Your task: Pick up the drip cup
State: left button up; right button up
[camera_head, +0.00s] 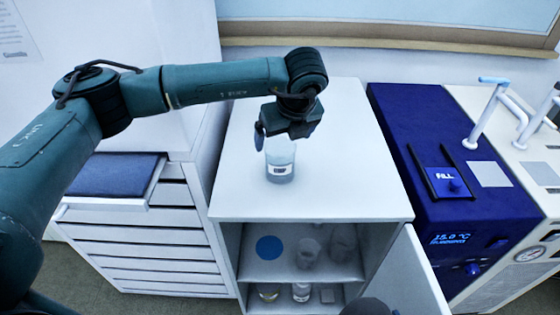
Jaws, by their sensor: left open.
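A clear cup with a dark-and-white label (280,168), which looks like the drip cup, stands upright on the white cabinet top (340,190). My left gripper (274,142) comes from above and is at the cup's upper part. It is open. One dark finger shows at the left of the cup's rim; the other finger is hidden behind the wrist. I cannot tell whether the fingers touch the cup. The gripper hides part of the cup's rim.
The cabinet's door (412,275) stands open, with several glass vessels on the shelves inside. A blue chiller unit (400,130) with a display stands close at the right. A white drawer unit (140,250) with a blue pad (115,174) is at the left. The cabinet top around the cup is clear.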

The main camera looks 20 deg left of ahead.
aim_at(280, 148)
pick_arm(q)
jog(key=x, duration=0.1)
jog(key=p+x, duration=0.1)
jog(key=x, duration=0.3)
jog(key=shift+s+f, duration=0.1)
jog(key=shift+s, duration=0.15)
jog(key=shift+c, duration=0.3)
jog(key=c, duration=1)
